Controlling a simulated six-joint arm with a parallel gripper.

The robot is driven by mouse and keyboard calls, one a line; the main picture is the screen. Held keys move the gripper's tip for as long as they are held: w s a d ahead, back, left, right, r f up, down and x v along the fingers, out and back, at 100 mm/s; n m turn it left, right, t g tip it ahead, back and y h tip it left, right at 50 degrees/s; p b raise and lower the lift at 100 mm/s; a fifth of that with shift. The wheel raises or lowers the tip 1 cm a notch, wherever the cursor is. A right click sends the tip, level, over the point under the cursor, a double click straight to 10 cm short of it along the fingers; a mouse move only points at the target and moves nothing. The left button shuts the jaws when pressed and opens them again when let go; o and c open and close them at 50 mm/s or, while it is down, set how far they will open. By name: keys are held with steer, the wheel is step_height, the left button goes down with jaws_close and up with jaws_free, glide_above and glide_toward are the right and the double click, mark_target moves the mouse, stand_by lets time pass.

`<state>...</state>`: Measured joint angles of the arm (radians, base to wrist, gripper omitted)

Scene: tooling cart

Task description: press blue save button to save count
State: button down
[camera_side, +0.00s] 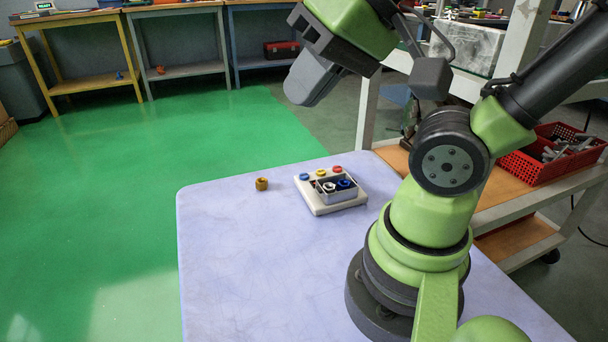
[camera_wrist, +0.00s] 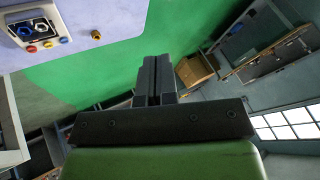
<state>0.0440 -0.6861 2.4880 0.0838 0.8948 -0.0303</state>
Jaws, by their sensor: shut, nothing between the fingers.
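A blue button (camera_side: 304,177) sits at the left of a row on a small white device (camera_side: 325,208), with a yellow button (camera_side: 321,173) and a red button (camera_side: 337,168) beside it. In the wrist view the blue button (camera_wrist: 63,40) shows at the upper left, well off to the left of my fingers. My gripper (camera_side: 303,92) is high above the table, clear of the device and touching nothing. In the wrist view my gripper (camera_wrist: 156,62) has its dark fingers together and empty.
The device's open tray holds a blue ring (camera_side: 344,184) and a pale ring (camera_side: 329,187). A brass-coloured nut (camera_side: 261,184) lies left of the device on the pale table (camera_side: 235,260). A red basket (camera_side: 520,168) stands on a cart at the right. The table's left part is clear.

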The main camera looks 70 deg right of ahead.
steer(key=w+d+f+m+y, duration=0.2)
steer(key=w+f+m, duration=0.1)
steer(key=w+m, duration=0.35)
steer(key=m+t+h, duration=0.2)
steer(key=m+h, duration=0.3)
steer(key=m, duration=1.2)
glide_above(304, 176)
step_height(304, 176, down, 14)
steer(key=shift+f+n, duration=0.1)
steer(key=shift+n, duration=0.15)
steer(key=shift+a, duration=0.1)
steer(key=shift+f, duration=4.4)
steer(key=shift+f, duration=0.1)
steer(key=shift+f, duration=0.3)
